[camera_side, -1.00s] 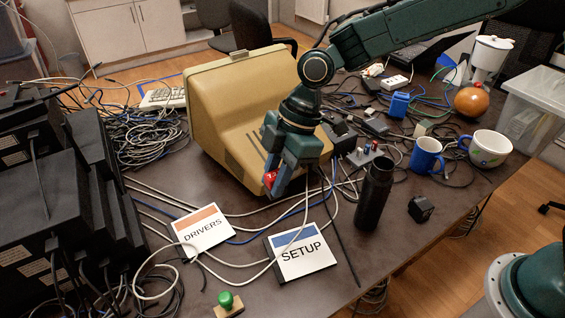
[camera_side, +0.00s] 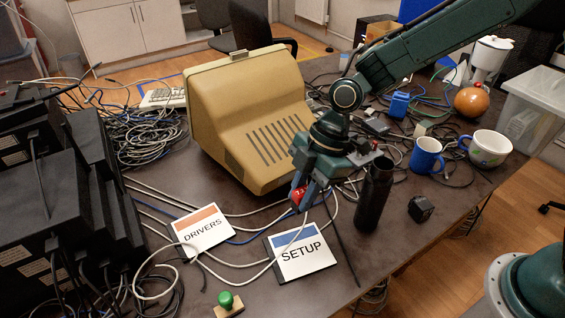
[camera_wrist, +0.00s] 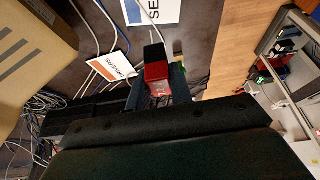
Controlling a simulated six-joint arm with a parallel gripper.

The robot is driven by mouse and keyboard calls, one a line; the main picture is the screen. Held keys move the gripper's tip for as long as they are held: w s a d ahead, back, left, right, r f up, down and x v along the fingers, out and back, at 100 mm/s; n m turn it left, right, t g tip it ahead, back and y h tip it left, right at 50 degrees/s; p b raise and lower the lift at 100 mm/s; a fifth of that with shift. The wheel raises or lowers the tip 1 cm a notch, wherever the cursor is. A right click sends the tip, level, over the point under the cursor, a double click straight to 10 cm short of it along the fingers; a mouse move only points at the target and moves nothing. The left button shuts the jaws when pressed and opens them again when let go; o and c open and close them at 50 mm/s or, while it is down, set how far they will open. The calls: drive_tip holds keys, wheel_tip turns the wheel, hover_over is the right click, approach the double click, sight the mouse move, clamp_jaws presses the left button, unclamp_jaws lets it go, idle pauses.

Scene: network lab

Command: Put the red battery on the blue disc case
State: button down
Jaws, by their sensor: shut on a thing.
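The red battery (camera_side: 298,193) is held between the fingers of my gripper (camera_side: 303,200), which is shut on it. In the wrist view the battery (camera_wrist: 157,76) shows a red body and a black end, between the dark fingers. The blue disc case (camera_side: 302,258), white with a blue band and the word SETUP, lies flat on the table. My gripper is above the table, behind this case in the side view. Part of the case (camera_wrist: 155,11) shows at the top edge of the wrist view.
An orange-banded DRIVERS case (camera_side: 203,231) lies left of the blue one. A dark upright cylinder (camera_side: 373,195) stands right of my gripper. A beige monitor (camera_side: 250,120) stands behind. Cables (camera_side: 245,215) cross the table around the cases. A green-knobbed stamp (camera_side: 228,302) stands in front.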

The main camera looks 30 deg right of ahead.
wheel_tip(320, 180, down, 12)
drive_tip(key=shift+r, duration=0.15)
idle(0.3)
drive_tip(key=shift+f, duration=1.9)
drive_tip(key=shift+f, duration=0.15)
drive_tip(key=c, duration=1.3)
unclamp_jaws()
drive_tip(key=shift+o, duration=0.2)
drive_tip(key=v, duration=1.2)
drive_tip(key=shift+d+r, duration=0.1)
drive_tip(key=shift+r, duration=0.15)
